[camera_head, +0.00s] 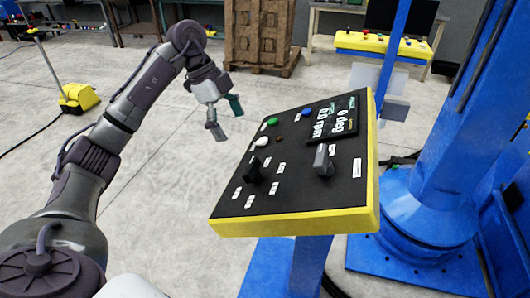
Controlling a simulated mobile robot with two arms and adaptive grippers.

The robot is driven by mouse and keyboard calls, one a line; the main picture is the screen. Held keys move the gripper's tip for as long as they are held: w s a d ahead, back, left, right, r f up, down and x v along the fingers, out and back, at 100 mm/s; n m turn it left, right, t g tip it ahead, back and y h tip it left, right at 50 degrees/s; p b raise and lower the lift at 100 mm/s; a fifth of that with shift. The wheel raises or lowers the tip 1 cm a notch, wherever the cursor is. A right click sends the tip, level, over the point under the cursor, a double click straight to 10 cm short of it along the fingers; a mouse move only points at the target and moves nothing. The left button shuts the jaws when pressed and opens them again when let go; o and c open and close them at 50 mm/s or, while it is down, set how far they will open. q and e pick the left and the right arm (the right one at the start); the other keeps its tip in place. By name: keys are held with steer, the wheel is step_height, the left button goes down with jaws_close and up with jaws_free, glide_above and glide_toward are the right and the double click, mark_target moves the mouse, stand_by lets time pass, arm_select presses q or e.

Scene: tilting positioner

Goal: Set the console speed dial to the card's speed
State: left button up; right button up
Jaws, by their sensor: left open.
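The console (300,199) is a tilted black panel with yellow edges on a blue post. Its face carries a black knob (253,171) at the left and a grey lever-like knob (322,159) at the right. I cannot tell from their small labels which is the speed dial. The display (333,117) reads "0 deg" above an rpm figure that looks like 0.0. My left gripper (226,118) is open and empty, above the floor just left of the console's far left corner, touching nothing. My right gripper is out of view. I cannot make out a speed card.
Green (272,122), blue (308,113) and white (262,141) buttons sit on the panel. A blue column (459,110) stands close at the right. A second yellow console (383,44), wooden crates (259,34) and a yellow floor device (79,97) are farther back. Floor left of the console is clear.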

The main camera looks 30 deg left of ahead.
arm_select(q)
steer(key=p, duration=0.2)
glide_above(251, 165)
steer(key=s+a, duration=0.1)
steer(key=a, duration=0.1)
step_height(251, 165, down, 6)
steer(key=x, duration=0.3)
steer(key=shift+w, duration=0.2)
steer(key=p+x, duration=0.1)
steer(key=x, duration=0.2)
steer(key=shift+f, duration=0.4)
steer(key=shift+c, duration=0.8)
steer(key=c, duration=0.8)
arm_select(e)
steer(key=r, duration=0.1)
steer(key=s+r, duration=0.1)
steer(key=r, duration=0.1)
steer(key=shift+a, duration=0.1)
